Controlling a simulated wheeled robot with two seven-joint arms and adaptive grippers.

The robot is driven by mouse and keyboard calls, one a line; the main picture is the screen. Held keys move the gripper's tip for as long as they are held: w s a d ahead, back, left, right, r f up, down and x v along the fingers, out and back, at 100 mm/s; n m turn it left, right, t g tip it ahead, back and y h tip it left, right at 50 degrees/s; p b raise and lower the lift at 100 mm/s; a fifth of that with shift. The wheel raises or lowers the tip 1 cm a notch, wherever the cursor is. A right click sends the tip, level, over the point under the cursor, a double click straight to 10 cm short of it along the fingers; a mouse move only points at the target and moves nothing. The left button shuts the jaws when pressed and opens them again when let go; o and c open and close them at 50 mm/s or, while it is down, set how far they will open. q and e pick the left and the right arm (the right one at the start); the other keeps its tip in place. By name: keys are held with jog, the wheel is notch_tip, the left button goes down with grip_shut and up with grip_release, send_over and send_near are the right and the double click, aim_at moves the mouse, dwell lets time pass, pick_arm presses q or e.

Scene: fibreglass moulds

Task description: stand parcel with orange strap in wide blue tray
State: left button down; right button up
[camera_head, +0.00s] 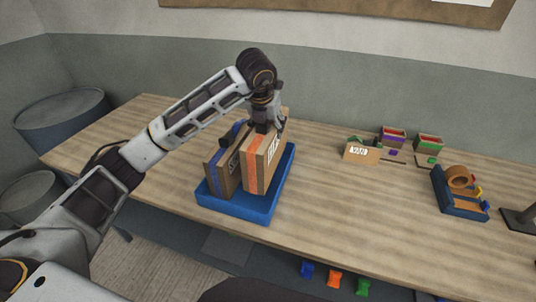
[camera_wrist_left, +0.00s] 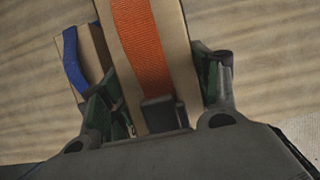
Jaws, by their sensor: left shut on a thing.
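The parcel with the orange strap (camera_head: 253,166) stands upright in the wide blue tray (camera_head: 245,206). My left gripper (camera_head: 264,122) is above it, shut on its top part. In the left wrist view the orange-strapped parcel (camera_wrist_left: 145,50) runs between the two fingers of the gripper (camera_wrist_left: 158,105). A parcel with a blue strap (camera_head: 222,170) stands beside it on the left in the same tray. It also shows in the left wrist view (camera_wrist_left: 92,55). I cannot tell whether the orange-strapped parcel rests on the tray floor. My right gripper is not in view.
A small labelled box (camera_head: 361,153) and two small open bins (camera_head: 410,141) stand at the back right. A blue holder with a tape roll (camera_head: 459,196) is further right. Bare wooden table (camera_head: 345,210) lies right of the tray.

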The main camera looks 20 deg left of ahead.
pick_arm(q)
notch_tip(320, 180, down, 8)
jog(key=shift+r+p, duration=0.25)
jog(key=shift+p, duration=0.05)
jog(key=shift+f, duration=0.3)
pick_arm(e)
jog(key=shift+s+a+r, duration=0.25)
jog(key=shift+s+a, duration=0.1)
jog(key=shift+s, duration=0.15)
